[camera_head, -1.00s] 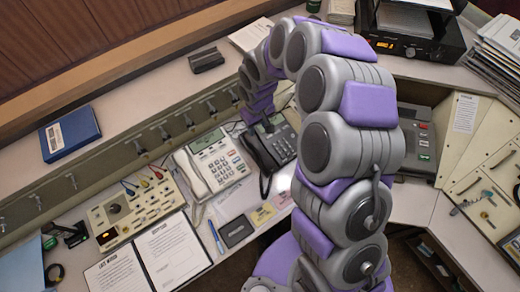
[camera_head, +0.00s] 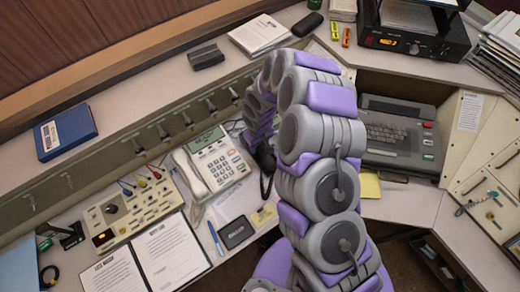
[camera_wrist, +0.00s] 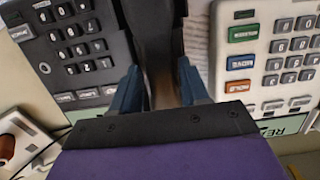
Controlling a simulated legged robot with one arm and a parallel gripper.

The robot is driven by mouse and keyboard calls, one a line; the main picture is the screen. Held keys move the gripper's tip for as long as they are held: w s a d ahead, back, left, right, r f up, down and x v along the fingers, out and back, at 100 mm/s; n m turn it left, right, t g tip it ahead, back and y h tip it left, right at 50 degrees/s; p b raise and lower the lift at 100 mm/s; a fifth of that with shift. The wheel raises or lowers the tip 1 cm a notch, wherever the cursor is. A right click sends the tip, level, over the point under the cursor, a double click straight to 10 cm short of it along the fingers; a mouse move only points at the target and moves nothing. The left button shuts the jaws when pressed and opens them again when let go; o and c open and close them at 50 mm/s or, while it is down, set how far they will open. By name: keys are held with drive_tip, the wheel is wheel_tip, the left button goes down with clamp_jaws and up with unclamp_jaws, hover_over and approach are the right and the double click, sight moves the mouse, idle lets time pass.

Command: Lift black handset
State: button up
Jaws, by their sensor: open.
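The black handset (camera_wrist: 152,35) runs up the middle of the wrist view, and one dark end of it (camera_head: 265,158) shows beside my arm in the head view. My gripper (camera_wrist: 158,88) is open, with one blue-grey finger on each side of the handset. I cannot tell whether either finger touches it. The black phone's keypad base (camera_wrist: 75,45) is left of the handset in the wrist view. In the head view my arm hides my gripper and most of the black phone.
A white desk phone (camera_head: 213,165) stands close by, and its buttons (camera_wrist: 270,55) show right of the handset in the wrist view. A grey keyboard unit (camera_head: 395,135) is right of my arm. A control panel (camera_head: 128,208) and papers (camera_head: 165,252) lie to the left.

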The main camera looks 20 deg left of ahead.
drive_tip(key=shift+a+f, duration=0.15)
drive_tip(key=shift+f, duration=0.1)
drive_tip(key=shift+c, duration=0.3)
